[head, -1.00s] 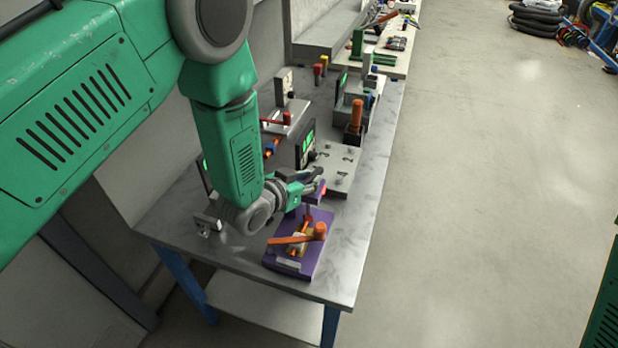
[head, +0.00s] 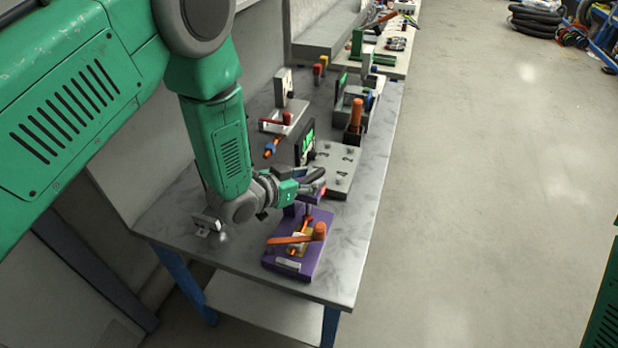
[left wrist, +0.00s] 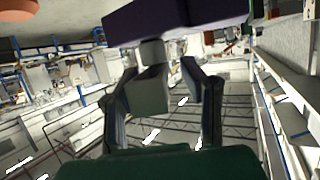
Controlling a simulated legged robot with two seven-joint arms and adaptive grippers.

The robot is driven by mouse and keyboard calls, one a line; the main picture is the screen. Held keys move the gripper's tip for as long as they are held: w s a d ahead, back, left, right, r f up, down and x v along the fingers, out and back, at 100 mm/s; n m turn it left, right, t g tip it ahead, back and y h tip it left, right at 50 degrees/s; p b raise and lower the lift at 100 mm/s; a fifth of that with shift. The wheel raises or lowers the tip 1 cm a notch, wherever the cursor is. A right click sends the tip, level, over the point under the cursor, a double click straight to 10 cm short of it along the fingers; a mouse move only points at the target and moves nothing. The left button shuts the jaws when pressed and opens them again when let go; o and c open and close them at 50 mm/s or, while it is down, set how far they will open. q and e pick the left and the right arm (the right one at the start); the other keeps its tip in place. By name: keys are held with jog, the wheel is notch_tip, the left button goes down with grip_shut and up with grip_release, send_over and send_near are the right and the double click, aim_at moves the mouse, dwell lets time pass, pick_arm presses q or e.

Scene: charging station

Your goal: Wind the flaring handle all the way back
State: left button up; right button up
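The purple flaring device (head: 312,262) stands at the near end of the metal bench. Its orange handle (head: 284,240) lies across it, with an upright orange knob (head: 319,231) at the right end. My left gripper (head: 314,181) is just behind and above the device, near a small red part (head: 323,191), and does not touch the orange handle. In the left wrist view my gripper (left wrist: 160,82) has its dark fingers apart, with a grey block (left wrist: 151,90) showing between them under a purple body (left wrist: 175,15). Contact with that block cannot be told. My right gripper is not in view.
A grey numbered box (head: 336,168) and a dark display (head: 305,147) stand just behind the gripper. A small metal bracket (head: 207,224) is at the left. Other fixtures line the bench farther back. The floor (head: 480,200) right of the bench is clear.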

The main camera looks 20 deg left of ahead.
pick_arm(q)
jog(key=shift+s, duration=0.1)
jog(key=v, duration=1.1)
jog(key=shift+s+a, duration=0.3)
